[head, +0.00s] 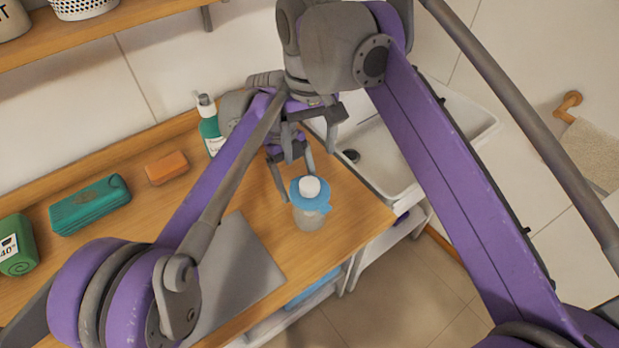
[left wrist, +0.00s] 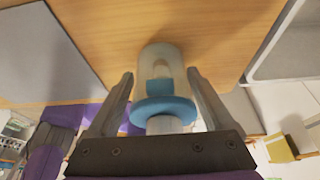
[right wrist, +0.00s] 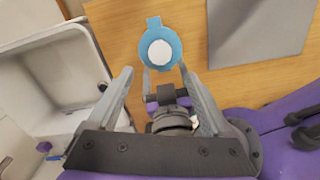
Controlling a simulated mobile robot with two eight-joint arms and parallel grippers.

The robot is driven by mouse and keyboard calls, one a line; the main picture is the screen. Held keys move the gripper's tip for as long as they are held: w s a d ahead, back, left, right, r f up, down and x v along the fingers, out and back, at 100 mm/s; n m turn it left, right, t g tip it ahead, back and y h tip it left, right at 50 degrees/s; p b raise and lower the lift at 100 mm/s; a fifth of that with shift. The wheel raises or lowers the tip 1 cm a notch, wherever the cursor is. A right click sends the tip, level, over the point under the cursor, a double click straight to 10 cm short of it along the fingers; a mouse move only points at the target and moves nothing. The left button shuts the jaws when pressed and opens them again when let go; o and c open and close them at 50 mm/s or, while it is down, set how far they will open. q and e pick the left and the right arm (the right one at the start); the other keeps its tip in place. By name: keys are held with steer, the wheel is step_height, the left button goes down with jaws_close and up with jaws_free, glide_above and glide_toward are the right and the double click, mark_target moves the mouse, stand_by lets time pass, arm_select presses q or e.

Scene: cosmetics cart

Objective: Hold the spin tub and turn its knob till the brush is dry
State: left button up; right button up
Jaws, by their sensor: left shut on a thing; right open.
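The spin tub (head: 308,214) stands upright near the counter's front edge, with a clear body, blue lid and white knob (head: 310,187). My left gripper (head: 298,184) is shut on the tub, one finger on each side of it, as the left wrist view shows with the tub (left wrist: 160,62) between the fingers. A blue shape shows through the tub's wall; I cannot tell whether it is the brush. My right gripper (head: 311,154) is open and empty above the left one. In the right wrist view the knob (right wrist: 160,52) lies beyond its fingertips, not between them.
A grey mat (head: 240,275) lies left of the tub. A white sink (head: 400,160) is on the right.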

mark_target(309, 183)
step_height(309, 183, down, 10)
stand_by(0.4)
jaws_close()
stand_by(0.3)
steer(key=shift+n, duration=0.3)
steer(key=n, duration=1.3)
stand_by(0.7)
